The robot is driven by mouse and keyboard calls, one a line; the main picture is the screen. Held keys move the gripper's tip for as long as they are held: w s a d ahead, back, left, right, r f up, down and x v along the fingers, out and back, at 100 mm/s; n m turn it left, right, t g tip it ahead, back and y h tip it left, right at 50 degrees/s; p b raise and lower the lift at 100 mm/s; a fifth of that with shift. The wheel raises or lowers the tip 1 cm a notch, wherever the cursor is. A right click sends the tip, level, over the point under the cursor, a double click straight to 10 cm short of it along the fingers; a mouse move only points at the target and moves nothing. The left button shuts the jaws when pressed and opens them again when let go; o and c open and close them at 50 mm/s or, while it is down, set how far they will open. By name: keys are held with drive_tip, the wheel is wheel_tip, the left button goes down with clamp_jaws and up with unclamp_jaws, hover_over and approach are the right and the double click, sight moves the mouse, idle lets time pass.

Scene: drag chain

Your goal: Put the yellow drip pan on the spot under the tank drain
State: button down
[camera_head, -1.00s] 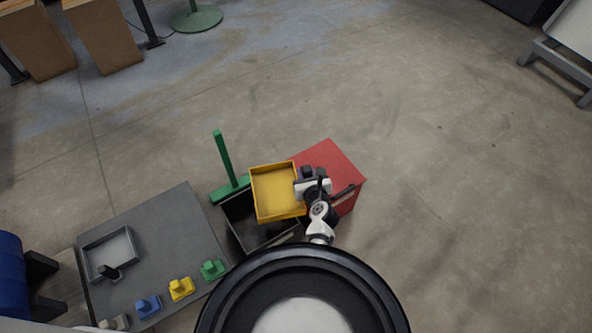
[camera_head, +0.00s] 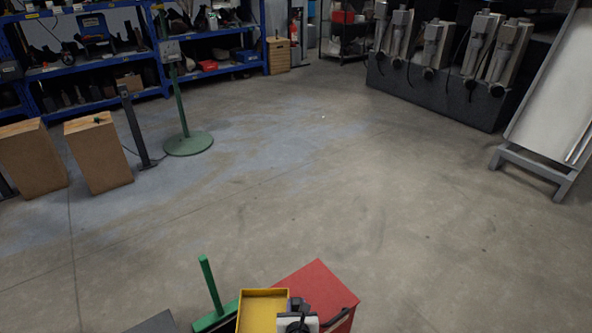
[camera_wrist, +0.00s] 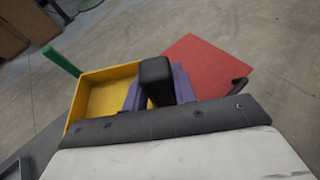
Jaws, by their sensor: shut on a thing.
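The yellow drip pan (camera_head: 262,310) is a shallow square tray at the bottom edge of the head view, where its near part is cut off. My gripper (camera_head: 299,306) is at its right side, beside the red box top. In the wrist view my gripper (camera_wrist: 158,82), with a black finger and purple pads, is shut on the right wall of the drip pan (camera_wrist: 104,97). The pan is empty and looks roughly level. No tank, drain or marked spot can be made out in the current views.
A red box or cabinet (camera_head: 318,284) with a dark handle stands right of the pan. A green T-shaped handle (camera_head: 210,285) stands to its left. Wooden blocks (camera_head: 98,154) and a green-based stand (camera_head: 188,143) are farther left. The middle floor is clear.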

drive_tip(key=shift+r, duration=0.5)
drive_tip(key=s+f, duration=0.4)
drive_tip(key=f, duration=0.1)
drive_tip(key=w+r, duration=0.3)
drive_tip(key=r, duration=0.1)
drive_tip(key=shift+w+r, duration=0.3)
drive_tip(key=shift+w, duration=0.1)
drive_tip(key=s+f, duration=0.4)
drive_tip(key=f, duration=0.1)
drive_tip(key=shift+s+f, duration=0.1)
drive_tip(key=shift+f, duration=0.05)
